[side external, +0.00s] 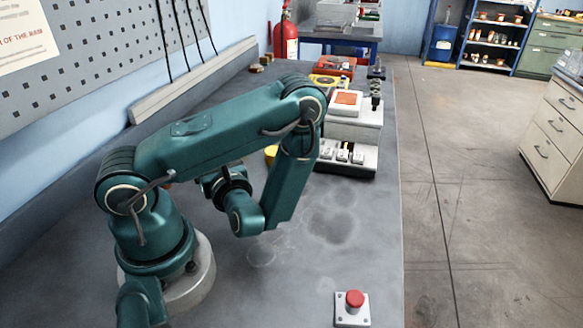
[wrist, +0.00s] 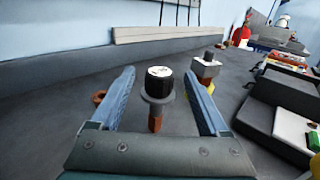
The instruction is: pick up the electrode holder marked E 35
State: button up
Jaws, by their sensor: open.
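In the wrist view, my gripper (wrist: 159,74) is open, with one finger on each side of the picture. Between the fingers is an upright electrode holder (wrist: 157,84) with a black cylindrical body, a white marked top, a grey collar and a brown tip below. Gaps show on both sides of it, and the fingers do not appear to touch it. The marking on its top is too small to read, so I cannot tell whether it is E 35. In the side external view my arm hides the fingers and this holder.
A brown ring (wrist: 99,97) lies by the left finger. Grey equipment (side external: 345,160) stands at right on the bench. A red stop button (side external: 354,300) sits near the front; the bench between is clear.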

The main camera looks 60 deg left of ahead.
jog(key=shift+a, duration=2.65)
jog(key=shift+c, duration=0.3)
grip_shut()
